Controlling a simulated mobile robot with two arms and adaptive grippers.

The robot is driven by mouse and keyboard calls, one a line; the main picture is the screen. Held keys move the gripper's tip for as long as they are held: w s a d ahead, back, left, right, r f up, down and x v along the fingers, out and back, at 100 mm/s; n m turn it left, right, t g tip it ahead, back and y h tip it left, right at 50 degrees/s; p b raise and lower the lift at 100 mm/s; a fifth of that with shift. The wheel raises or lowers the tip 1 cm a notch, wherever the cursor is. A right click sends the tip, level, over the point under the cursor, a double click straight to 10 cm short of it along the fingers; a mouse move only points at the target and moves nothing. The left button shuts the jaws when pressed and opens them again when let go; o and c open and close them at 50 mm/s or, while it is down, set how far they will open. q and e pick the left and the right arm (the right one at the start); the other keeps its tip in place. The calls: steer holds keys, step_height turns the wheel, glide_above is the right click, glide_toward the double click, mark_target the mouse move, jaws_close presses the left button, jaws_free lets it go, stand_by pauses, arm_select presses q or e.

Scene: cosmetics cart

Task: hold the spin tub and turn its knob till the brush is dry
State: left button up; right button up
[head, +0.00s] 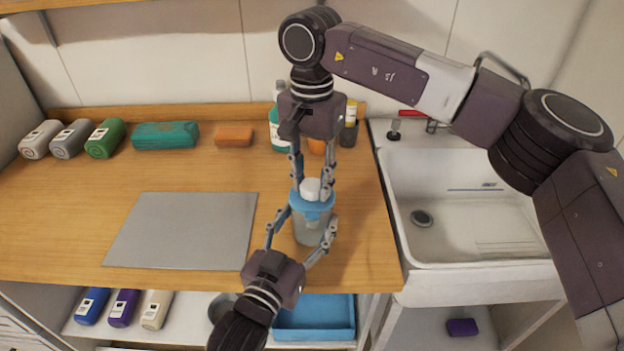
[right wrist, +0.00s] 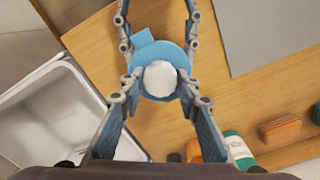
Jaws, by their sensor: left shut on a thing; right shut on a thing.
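The spin tub (head: 309,231) is a clear cup with a blue lid (head: 318,208) and a white knob (head: 311,187) on top. It stands upright on the wooden counter near the sink. My left gripper (head: 309,220) is shut on the tub, with one finger on each side. My right gripper (head: 312,182) reaches down from above and is shut on the knob. In the right wrist view the white knob (right wrist: 160,78) sits between the right fingertips, over the blue lid (right wrist: 158,50). I cannot make out the brush inside the tub.
A grey mat (head: 185,230) lies left of the tub. A white sink (head: 460,205) is to the right. Bottles (head: 278,130) and an orange sponge (head: 234,136) stand behind. A teal case (head: 165,136) and rolled towels (head: 72,138) line the back. A blue tray (head: 315,320) is below.

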mark_target(312, 184)
steer(key=n, duration=0.5)
steer(key=shift+n, duration=0.4)
stand_by(0.3)
steer(key=o, duration=1.2)
step_height(312, 184, up, 12)
